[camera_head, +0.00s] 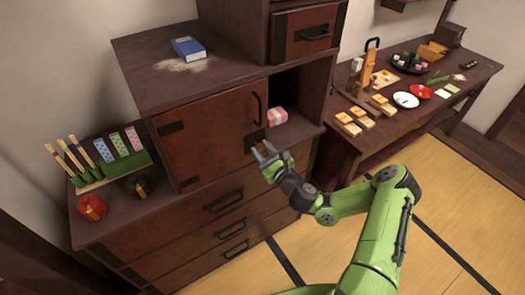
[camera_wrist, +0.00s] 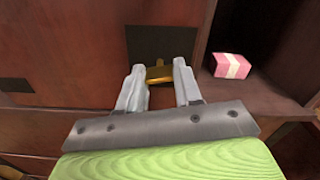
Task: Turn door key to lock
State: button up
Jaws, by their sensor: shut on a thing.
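The cabinet door (camera_head: 208,130) is a reddish-brown panel with a dark vertical handle (camera_head: 257,110) near its right edge. In the wrist view a brass-coloured key (camera_wrist: 159,74) sits at a dark square lock plate (camera_wrist: 155,42) on the door's lower right. My gripper (camera_head: 262,150) is at this plate, and its fingers (camera_wrist: 159,80) stand on either side of the key, shut on it. The key's tip is hidden, and its turn angle is hard to tell.
The compartment right of the door is open and holds a pink box with a pale band (camera_head: 277,117). Drawers (camera_head: 225,205) lie below. A red round object (camera_head: 92,207) stands at left. A food table (camera_head: 400,120) stands to the right.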

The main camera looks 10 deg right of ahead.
jog(key=n+b, duration=0.3)
jog(key=n, duration=0.3)
jog(key=n+b, duration=0.4)
jog(key=n, duration=0.1)
jog(key=shift+f+n, duration=0.2)
jog(key=shift+n, duration=0.2)
jog(key=shift+r+n+b, duration=0.1)
jog(key=shift+n+b, duration=1.55)
jog(key=shift+n, duration=0.15)
jog(key=o, duration=1)
jog(key=shift+o, duration=0.2)
jog(key=shift+r, duration=0.1)
